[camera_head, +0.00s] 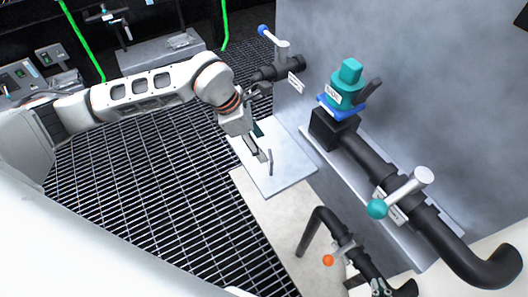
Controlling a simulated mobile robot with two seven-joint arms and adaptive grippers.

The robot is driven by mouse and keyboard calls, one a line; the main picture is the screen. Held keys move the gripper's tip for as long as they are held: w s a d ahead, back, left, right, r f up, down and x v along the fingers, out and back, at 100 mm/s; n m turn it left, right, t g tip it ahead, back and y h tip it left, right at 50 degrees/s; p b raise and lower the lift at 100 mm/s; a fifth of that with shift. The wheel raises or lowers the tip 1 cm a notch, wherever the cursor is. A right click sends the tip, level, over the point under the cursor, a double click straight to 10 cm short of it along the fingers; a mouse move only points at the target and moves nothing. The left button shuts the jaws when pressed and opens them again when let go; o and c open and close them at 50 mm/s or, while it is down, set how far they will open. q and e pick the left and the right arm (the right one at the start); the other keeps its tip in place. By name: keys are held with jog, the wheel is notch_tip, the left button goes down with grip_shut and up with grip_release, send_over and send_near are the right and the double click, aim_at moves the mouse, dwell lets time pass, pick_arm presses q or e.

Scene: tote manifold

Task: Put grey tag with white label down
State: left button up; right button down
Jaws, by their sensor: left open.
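My left gripper (259,153) is open, low over a pale square plate (292,174). A small dark grey upright piece (270,163) shows at its fingertips. I cannot tell whether this is the grey tag or part of the gripper. No white label can be made out on it, and the fingers partly hide the spot. My right gripper is not in view.
Right of the plate, a black pipe (368,158) carries a teal valve (347,83) and a teal-knobbed lever (402,193). A blue-knobbed lever (273,40) stands behind. An orange-knobbed valve (328,260) is in front. Dark grating (150,190) lies left.

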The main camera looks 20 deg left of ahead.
pick_arm(q)
jog(key=v, duration=0.4)
jog(key=shift+a+r+p, duration=0.15)
jog(key=shift+r+p, duration=0.15)
jog(key=shift+p, duration=0.1)
pick_arm(e)
jog(key=shift+s+d+f, duration=0.3)
jog(key=shift+s+f, duration=0.1)
jog(key=shift+f, duration=0.05)
jog(key=shift+w+a+r, duration=0.1)
jog(key=shift+a+r, duration=0.05)
jog(key=shift+r, duration=0.05)
pick_arm(q)
jog(key=shift+s, duration=0.1)
